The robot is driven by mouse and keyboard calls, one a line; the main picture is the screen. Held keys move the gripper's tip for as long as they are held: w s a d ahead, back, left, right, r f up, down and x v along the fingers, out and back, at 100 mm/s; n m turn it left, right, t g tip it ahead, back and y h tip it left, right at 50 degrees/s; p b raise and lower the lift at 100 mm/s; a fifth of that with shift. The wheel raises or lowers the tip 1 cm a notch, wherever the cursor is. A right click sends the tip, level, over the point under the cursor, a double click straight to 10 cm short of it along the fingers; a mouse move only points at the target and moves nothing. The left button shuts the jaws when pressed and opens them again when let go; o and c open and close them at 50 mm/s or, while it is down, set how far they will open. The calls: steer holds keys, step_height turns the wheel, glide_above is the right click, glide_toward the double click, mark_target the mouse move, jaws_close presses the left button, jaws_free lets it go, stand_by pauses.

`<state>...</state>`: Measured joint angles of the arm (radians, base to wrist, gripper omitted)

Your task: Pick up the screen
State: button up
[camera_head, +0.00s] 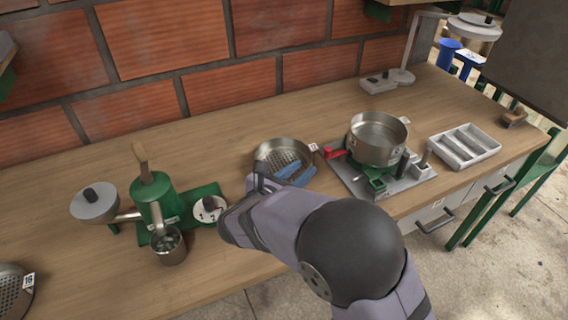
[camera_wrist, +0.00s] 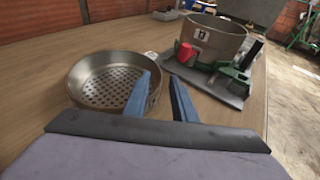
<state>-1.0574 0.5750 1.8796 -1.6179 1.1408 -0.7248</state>
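A round metal screen (camera_head: 272,150) with a perforated floor and raised wall lies on the wooden counter near the middle of the head view. It also shows at left centre in the wrist view (camera_wrist: 105,80). My gripper (camera_head: 298,170) is at the screen's right, near side. In the wrist view my gripper's blue fingers (camera_wrist: 162,76) are apart. The left finger overlaps the inside of the screen, and the right finger is outside, with the rim between them. Contact is not clear. A second perforated screen (camera_head: 12,288) is cut off at the lower left.
A metal pot (camera_head: 378,132) on a green and grey stand (camera_head: 385,178) with a red part is close right of the screen. A green pulper (camera_head: 152,200) with a metal cup (camera_head: 168,247) stands left. A grey divided tray (camera_head: 465,146) is farther right. A brick wall (camera_head: 240,50) is behind.

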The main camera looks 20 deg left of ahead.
steer(key=shift+x, duration=1.5)
jaws_close()
step_height(320, 180, up, 10)
steer(key=w+d+r+m+g+h+p, duration=0.1)
steer(key=w+d+r+m+h+p, duration=0.1)
steer(key=w+d+p, duration=0.3)
steer(key=w+d+r+m+g+h+p, duration=0.1)
steer(key=w+d+r+m+h+p, duration=0.1)
steer(key=d+p, duration=0.9)
steer(key=shift+w+d+r+h+p, duration=0.45)
steer(key=shift+w+d+r, duration=1.15)
steer(key=shift+d, duration=0.9)
